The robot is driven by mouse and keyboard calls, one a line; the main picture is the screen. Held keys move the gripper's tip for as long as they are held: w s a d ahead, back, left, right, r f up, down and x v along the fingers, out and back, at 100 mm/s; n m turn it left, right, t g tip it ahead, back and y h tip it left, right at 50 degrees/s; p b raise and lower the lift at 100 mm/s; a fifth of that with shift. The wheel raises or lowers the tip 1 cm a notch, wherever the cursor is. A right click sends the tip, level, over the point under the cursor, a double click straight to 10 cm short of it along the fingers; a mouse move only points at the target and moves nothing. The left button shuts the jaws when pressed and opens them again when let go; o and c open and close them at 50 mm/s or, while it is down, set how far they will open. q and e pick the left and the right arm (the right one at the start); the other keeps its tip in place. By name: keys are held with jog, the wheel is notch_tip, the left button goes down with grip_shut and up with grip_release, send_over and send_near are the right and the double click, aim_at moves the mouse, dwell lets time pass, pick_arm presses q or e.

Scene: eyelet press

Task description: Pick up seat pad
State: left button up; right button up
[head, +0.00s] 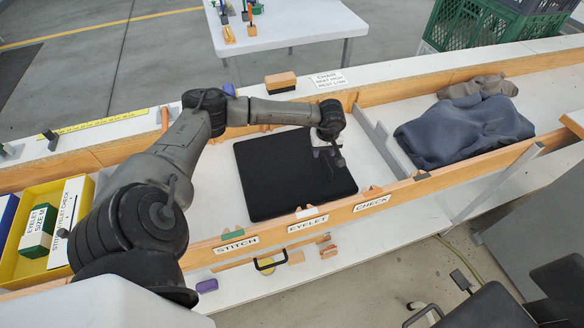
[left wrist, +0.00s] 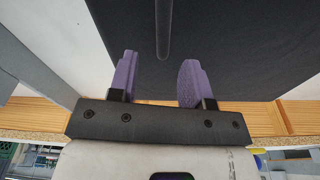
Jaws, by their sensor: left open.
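The seat pad (head: 285,180) is a black, flat, roughly square pad lying on the white bench inside the wooden-edged bay. My left arm reaches over it from the left, and my left gripper (head: 326,154) is above the pad's far right part. In the left wrist view, the two purple fingers of my left gripper (left wrist: 157,80) stand apart with nothing held between them. The dark surface of the seat pad (left wrist: 225,45) fills much of that view beyond the fingers. Whether the fingertips touch the pad cannot be told. My right gripper is not in view.
A wooden rail with STITCH, EYELET and CHECK labels (head: 320,222) runs along the near side. A grey divider (head: 385,143) stands right of the pad. Blue-grey cloth (head: 462,130) lies farther right. A yellow bin (head: 40,195) with a boxed eyelet pack is at left.

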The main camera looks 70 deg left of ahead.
aim_at(322, 156)
pick_arm(q)
notch_tip(322, 156, down, 3)
jog(key=shift+a+f+b, duration=0.15)
jog(key=shift+b, duration=0.25)
jog(key=shift+c, duration=0.3)
grip_shut()
